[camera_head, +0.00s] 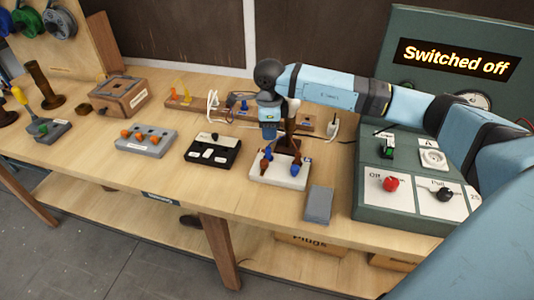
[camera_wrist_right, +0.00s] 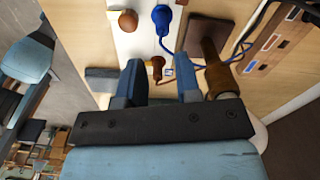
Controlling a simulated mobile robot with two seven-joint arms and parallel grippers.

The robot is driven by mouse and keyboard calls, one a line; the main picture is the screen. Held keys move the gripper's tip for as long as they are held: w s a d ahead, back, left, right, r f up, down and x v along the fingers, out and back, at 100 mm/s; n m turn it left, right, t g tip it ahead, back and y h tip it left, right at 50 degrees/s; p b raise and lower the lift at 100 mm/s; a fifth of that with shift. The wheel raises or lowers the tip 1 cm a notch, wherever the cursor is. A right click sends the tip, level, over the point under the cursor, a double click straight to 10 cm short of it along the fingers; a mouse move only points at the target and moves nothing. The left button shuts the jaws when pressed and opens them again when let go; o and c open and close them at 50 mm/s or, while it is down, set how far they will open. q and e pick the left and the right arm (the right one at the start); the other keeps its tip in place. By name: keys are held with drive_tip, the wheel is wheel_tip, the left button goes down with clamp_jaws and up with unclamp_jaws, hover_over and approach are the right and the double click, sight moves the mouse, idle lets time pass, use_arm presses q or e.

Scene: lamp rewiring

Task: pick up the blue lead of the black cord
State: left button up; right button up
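A white terminal block (camera_head: 278,177) with blue and brown pegs stands near the table's front edge in the head view. In the right wrist view, a blue end piece (camera_wrist_right: 161,17) sits at the white block (camera_wrist_right: 132,43), and a thin blue lead (camera_wrist_right: 166,43) runs from it down and right. A brown end piece (camera_wrist_right: 156,63) shows between and beyond my fingers. My right gripper (camera_wrist_right: 160,82) is open and its fingers are apart, with nothing visibly held. In the head view my right gripper (camera_head: 269,133) is above the block, by a brown post. The black cord itself is hard to make out.
A black switch block (camera_head: 228,153) and a grey block with orange knobs (camera_head: 146,140) stand to the left. A grey slab (camera_head: 318,204) lies right of the white block. The green test box (camera_head: 375,205) stands further right; its sign (camera_head: 456,60) reads "Switched off".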

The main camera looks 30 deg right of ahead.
sight(268, 148)
drive_tip(key=f, duration=0.4)
drive_tip(key=f+p, duration=0.1)
drive_tip(key=f, duration=0.4)
drive_tip(key=shift+w+f, duration=0.2)
drive_tip(key=shift+f, duration=0.05)
clamp_jaws()
